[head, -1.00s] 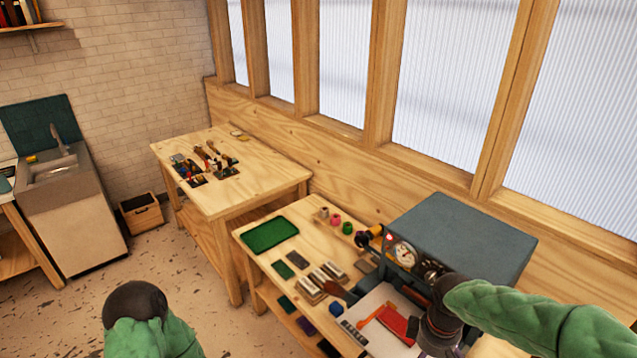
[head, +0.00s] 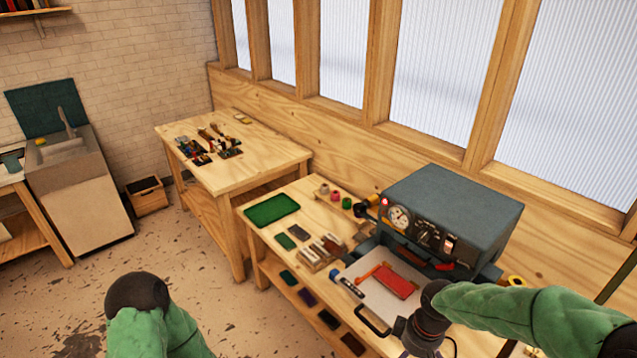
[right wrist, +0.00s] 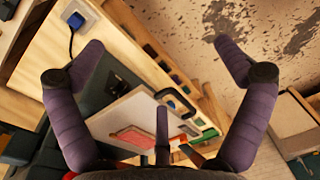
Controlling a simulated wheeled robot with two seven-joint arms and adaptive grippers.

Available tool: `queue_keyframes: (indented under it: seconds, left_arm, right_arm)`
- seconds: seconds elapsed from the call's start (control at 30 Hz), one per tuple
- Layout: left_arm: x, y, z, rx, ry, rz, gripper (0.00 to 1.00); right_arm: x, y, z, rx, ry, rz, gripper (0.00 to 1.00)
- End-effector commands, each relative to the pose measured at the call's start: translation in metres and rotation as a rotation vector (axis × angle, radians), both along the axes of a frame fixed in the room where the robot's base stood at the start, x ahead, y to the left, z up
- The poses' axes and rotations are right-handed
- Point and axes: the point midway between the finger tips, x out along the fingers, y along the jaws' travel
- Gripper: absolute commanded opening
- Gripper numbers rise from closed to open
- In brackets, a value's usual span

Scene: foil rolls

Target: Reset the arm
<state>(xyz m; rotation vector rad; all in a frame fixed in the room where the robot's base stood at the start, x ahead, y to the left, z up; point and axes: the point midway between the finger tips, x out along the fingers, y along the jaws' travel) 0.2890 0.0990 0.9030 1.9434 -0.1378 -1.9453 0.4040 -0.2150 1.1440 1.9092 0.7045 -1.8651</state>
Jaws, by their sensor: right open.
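My right arm comes in from the right in the head view, with its dark wrist above the front right of the workbench. A blue-grey machine (head: 455,205) with a dial stands beyond my right wrist. A red rectangular piece (head: 395,281) lies on its white plate (head: 372,305).
The workbench (head: 305,215) holds a green tray (head: 271,209), several small foil rolls (head: 335,196) and small blocks. A sink (head: 60,150) and a wooden box (head: 147,195) are at left. The floor between is clear.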

Motion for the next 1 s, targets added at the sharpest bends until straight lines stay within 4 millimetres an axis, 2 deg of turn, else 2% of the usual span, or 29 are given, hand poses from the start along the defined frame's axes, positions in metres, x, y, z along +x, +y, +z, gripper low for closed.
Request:
queue_keyframes:
  seconds: [0.03,0.17,0.27,0.4,0.47,0.6,0.8,0.9,1.0]
  left_arm:
    - [-0.001,0.0,-0.008,0.0,0.002,-0.001,0.4]
    - [-0.001,0.0,-0.023,0.0,0.002,-0.001,0.4]
    - [-0.001,0.0,-0.039,0.0,0.002,-0.001,0.4]
    - [-0.001,0.0,-0.067,0.0,0.001,0.0,0.4]
    - [-0.001,0.0,-0.078,0.0,0.002,-0.001,0.4]
    - [-0.001,0.0,-0.104,0.0,0.002,-0.001,0.4]
    - [-0.001,0.0,-0.14,0.0,0.002,-0.001,0.4]
    - [-0.001,0.0,-0.156,0.0,0.002,-0.001,0.4]
    - [-0.001,0.0,-0.167,0.0,0.002,-0.001,0.4]
  right_arm:
    - [-0.001,0.005,-0.018,0.013,0.008,-0.011,1.0]
    - [-0.003,0.019,-0.056,0.055,0.017,-0.057,1.0]
    - [-0.007,0.033,-0.096,0.095,0.029,-0.109,1.0]
    - [-0.018,0.057,-0.165,0.16,0.053,-0.219,1.0]
    - [-0.024,0.066,-0.193,0.185,0.063,-0.27,1.0]
    - [-0.041,0.085,-0.255,0.228,0.088,-0.398,1.0]
    - [-0.073,0.105,-0.338,0.26,0.122,-0.593,1.0]
    - [-0.09,0.111,-0.372,0.261,0.136,-0.68,1.0]
    - [-0.103,0.114,-0.396,0.258,0.142,-0.751,1.0]
